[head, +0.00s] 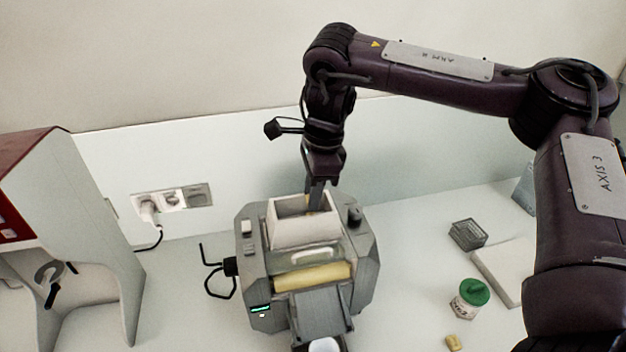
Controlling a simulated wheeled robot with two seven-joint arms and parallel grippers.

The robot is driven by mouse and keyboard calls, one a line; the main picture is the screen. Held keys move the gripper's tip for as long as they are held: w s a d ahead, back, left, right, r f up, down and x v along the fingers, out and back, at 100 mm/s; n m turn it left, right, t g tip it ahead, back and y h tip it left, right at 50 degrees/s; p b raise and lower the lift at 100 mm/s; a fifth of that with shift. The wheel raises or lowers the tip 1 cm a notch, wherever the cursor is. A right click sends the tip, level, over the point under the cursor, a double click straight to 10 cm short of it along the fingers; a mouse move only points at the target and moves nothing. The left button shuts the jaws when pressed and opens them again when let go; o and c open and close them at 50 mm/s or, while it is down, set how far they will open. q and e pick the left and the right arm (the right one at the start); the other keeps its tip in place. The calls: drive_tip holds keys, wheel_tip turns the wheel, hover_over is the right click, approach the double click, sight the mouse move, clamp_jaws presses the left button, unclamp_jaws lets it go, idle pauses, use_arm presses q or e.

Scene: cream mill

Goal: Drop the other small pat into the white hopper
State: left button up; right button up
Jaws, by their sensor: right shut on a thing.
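The white hopper (304,234) is an open square box on top of the grey mill (362,270). My right gripper (316,198) points down at the hopper's mouth, with its fingertips at or just inside the opening. It is shut on a small yellowish pat (309,203), which is mostly hidden by the fingers and the hopper's rim. Another small yellow pat (454,342) lies on the table at the lower right. My left gripper is not in view.
A white jar with a green lid (470,297), a small dark wire basket (467,233) and a white board (500,270) are to the mill's right. A red and white machine (75,235) stands at the left. Wall sockets (172,199) hold a plug.

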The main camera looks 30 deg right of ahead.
drive_tip(key=shift+f, duration=0.1)
drive_tip(key=o, duration=1)
drive_tip(key=r, duration=0.5)
drive_tip(key=d+r, duration=0.1)
drive_tip(key=r, duration=0.1)
drive_tip(key=shift+s+r, duration=0.2)
drive_tip(key=shift+r, duration=0.15)
